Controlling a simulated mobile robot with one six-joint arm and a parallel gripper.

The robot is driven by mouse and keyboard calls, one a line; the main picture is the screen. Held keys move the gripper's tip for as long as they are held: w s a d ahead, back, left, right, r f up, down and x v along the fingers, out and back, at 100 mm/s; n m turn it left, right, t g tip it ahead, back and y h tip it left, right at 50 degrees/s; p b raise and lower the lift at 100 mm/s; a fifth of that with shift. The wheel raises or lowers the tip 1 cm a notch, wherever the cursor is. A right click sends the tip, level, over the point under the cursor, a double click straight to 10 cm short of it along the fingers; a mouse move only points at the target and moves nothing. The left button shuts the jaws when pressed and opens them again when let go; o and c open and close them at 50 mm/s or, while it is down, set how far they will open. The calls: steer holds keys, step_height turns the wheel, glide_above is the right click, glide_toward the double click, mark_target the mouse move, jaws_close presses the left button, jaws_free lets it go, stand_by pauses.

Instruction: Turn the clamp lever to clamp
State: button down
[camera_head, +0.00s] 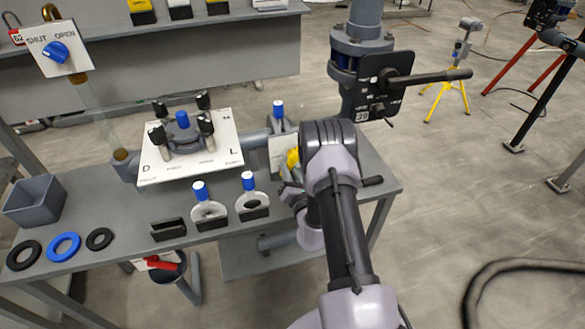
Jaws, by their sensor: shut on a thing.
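My gripper (291,187) is at the right end of the bench, mostly hidden by my own wrist and arm. It is shut on what looks like the clamp lever, whose yellow part (293,158) shows just above the jaws. The contact itself is hidden. Behind the yellow part stands a pale plate (280,150) beside a grey pipe fitting with a blue-capped stem (278,110). How the lever is turned, and any markings on the plate, cannot be made out.
The bench (130,225) carries a square marked plate (190,170) with black knobs, two blue-topped ring pieces (208,207), loose rings (63,246) and a grey bin (35,202). A column with a black long-handled unit (385,83) stands close behind my wrist. Floor at right is mostly open.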

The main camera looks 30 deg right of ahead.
steer(key=shift+w+a+r+m+p, duration=0.1)
steer(key=shift+a+r+m+p, duration=0.15)
steer(key=shift+m, duration=0.5)
steer(key=shift+w+a+r+m+p, duration=0.1)
steer(key=shift+a+r+m+p, duration=0.2)
steer(key=shift+m, duration=0.45)
steer(key=shift+d, duration=0.1)
steer(key=c, duration=1.2)
jaws_free()
steer(key=shift+f, duration=0.1)
steer(key=shift+s+f, duration=0.1)
